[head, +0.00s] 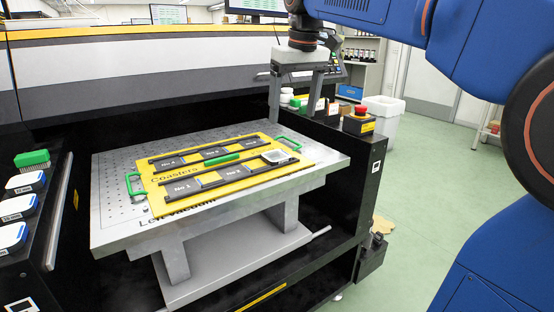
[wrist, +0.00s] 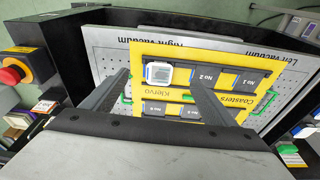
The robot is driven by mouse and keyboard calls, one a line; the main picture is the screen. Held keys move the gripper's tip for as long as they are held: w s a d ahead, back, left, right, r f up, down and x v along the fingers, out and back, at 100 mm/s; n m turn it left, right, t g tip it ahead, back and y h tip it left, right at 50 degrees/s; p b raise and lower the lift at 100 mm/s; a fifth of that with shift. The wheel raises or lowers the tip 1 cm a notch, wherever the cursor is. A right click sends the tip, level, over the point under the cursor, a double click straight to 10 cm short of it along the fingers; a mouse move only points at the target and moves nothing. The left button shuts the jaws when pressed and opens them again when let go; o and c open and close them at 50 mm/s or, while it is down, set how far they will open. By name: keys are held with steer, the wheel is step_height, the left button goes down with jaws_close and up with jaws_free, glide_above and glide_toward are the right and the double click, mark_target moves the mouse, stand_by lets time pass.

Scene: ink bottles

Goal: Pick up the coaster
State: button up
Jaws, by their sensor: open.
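My gripper (head: 294,112) is open and empty, pointing down above the back right part of the machine, higher than the board and apart from the coaster. It also shows in the wrist view (wrist: 158,80). The other slots in view are dark and look empty.
The board lies on a perforated metal table (head: 115,180) and has green handles (head: 135,184).

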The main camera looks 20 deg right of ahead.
steer(key=w+a+r, duration=0.1)
steer(key=w+r, duration=0.2)
steer(key=w, duration=0.1)
glide_toward(276, 155)
steer(key=shift+w+d+f+n, duration=0.15)
steer(key=shift+f+n, duration=0.15)
steer(key=shift+f, duration=0.35)
steer(key=shift+w+a+f, duration=0.1)
steer(key=shift+w+f, duration=0.1)
steer(key=shift+f, duration=0.85)
steer(key=shift+w+a+f, duration=0.1)
steer(key=shift+w+f, duration=0.1)
steer(key=shift+f, duration=0.8)
steer(key=shift+w+f, duration=0.2)
steer(key=shift+f, duration=0.85)
steer(key=c, duration=1.2)
